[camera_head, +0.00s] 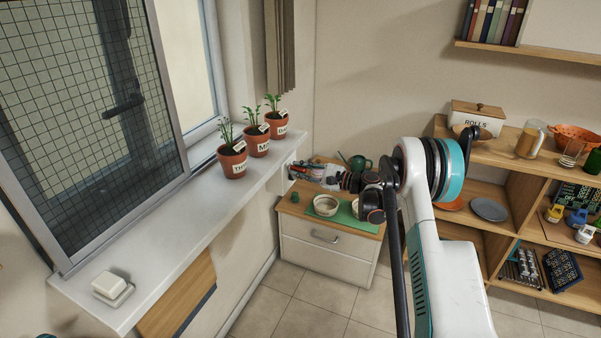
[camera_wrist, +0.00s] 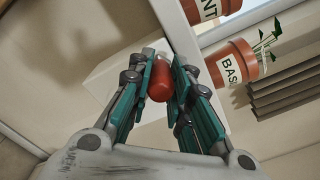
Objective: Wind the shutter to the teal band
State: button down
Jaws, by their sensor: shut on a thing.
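My gripper (camera_wrist: 164,72) is shut on a rounded red knob (camera_wrist: 160,88), seen between its teal-padded fingers in the wrist view. The knob is in front of a white box (camera_wrist: 105,75) by the wall. In the head view my gripper (camera_head: 306,172) reaches to the far end of the window sill, past the plant pots; the knob is too small there to make out. A grey-brown ribbed hanging (camera_head: 281,45) is beside the window, and it also shows in the wrist view (camera_wrist: 290,95). I cannot tell whether it is the shutter. I see no clear teal band.
Three potted plants stand on the white sill (camera_head: 185,255); the labelled basil pot (camera_wrist: 231,65) is close right of my gripper. A drawer cabinet (camera_head: 325,250) with bowls stands below my arm. Wooden shelves (camera_head: 510,235) are at the right. Floor in front is clear.

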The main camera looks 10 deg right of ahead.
jog(key=shift+d+f, duration=0.1)
dwell(0.3)
jog(key=c, duration=1.4)
grip_release()
jog(key=shift+w, duration=0.1)
jog(key=shift+d, duration=0.1)
jog(key=v, duration=1.2)
